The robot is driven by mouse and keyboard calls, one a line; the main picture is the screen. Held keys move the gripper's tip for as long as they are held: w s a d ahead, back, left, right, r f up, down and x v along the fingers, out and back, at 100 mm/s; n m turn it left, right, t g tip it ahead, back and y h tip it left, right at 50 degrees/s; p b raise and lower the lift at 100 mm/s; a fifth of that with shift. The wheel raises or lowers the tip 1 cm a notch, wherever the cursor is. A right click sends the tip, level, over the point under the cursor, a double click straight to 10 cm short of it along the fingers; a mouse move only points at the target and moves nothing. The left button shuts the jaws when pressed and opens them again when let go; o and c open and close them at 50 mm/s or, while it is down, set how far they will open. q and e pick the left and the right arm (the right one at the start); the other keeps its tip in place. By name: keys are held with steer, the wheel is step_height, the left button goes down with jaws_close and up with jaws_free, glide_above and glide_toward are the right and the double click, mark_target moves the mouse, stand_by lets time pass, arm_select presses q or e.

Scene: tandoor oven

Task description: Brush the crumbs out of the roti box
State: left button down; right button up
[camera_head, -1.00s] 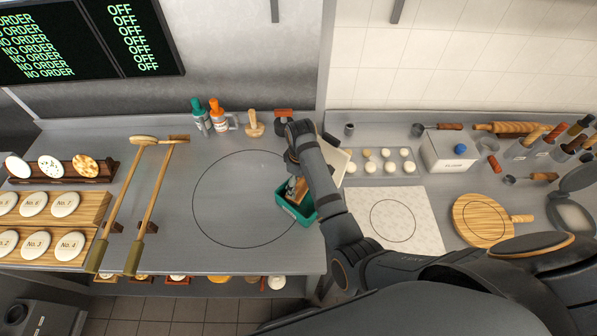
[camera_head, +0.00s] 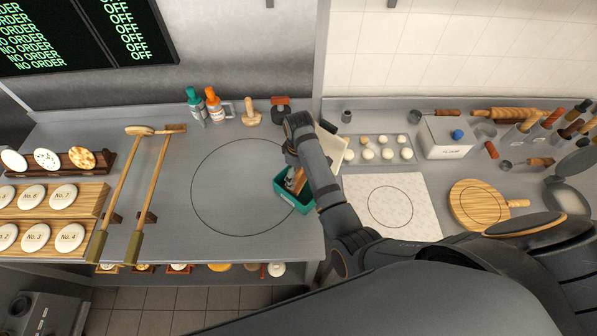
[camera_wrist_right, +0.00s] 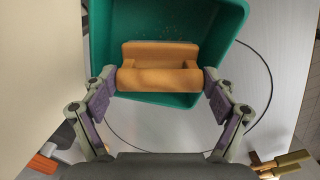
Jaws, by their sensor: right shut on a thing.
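The roti box, a green open box (camera_head: 293,204), stands on the grey counter at the right edge of the drawn circle. It also shows in the right wrist view (camera_wrist_right: 104,45). My right gripper (camera_wrist_right: 160,84) is shut on a wooden brush (camera_wrist_right: 160,52), one finger at each end of its handle. The brush is over the box's inside; its bristles are hidden, so I cannot tell whether it touches the floor. Faint small specks, perhaps crumbs, show on the box floor beyond the brush. In the head view my right arm partly covers the box and brush. My left gripper is out of view.
A cream panel (camera_head: 333,146) stands close beside my right arm. Bottles (camera_head: 214,108) and a wooden press (camera_head: 251,113) stand behind the circle. Dough balls (camera_head: 387,154) and a marble board (camera_head: 418,214) lie to the right. The counter inside the circle is clear.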

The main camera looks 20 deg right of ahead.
steer(key=shift+f, duration=0.45)
steer(key=shift+f+b, duration=0.3)
steer(key=shift+f, duration=0.15)
steer(key=shift+s+d+r+p, duration=0.1)
steer(key=shift+s+d, duration=0.2)
steer(key=shift+s, duration=0.25)
steer(key=shift+s+d+p, duration=0.15)
steer(key=shift+s+d, duration=0.2)
steer(key=shift+s, duration=0.2)
steer(key=shift+s+d+r+p, duration=0.1)
steer(key=shift+s+d, duration=0.2)
steer(key=shift+s, duration=0.25)
steer(key=shift+f, duration=0.2)
steer(key=shift+w+a, duration=0.5)
steer(key=shift+w, duration=0.35)
steer(key=shift+w+a, duration=0.5)
steer(key=shift+w, duration=0.35)
steer(key=shift+w+d, duration=0.3)
steer(key=shift+d, duration=0.5)
steer(key=shift+s+d, duration=0.45)
steer(key=shift+s, duration=0.4)
steer(key=shift+s+d, duration=0.45)
steer(key=shift+s, duration=0.35)
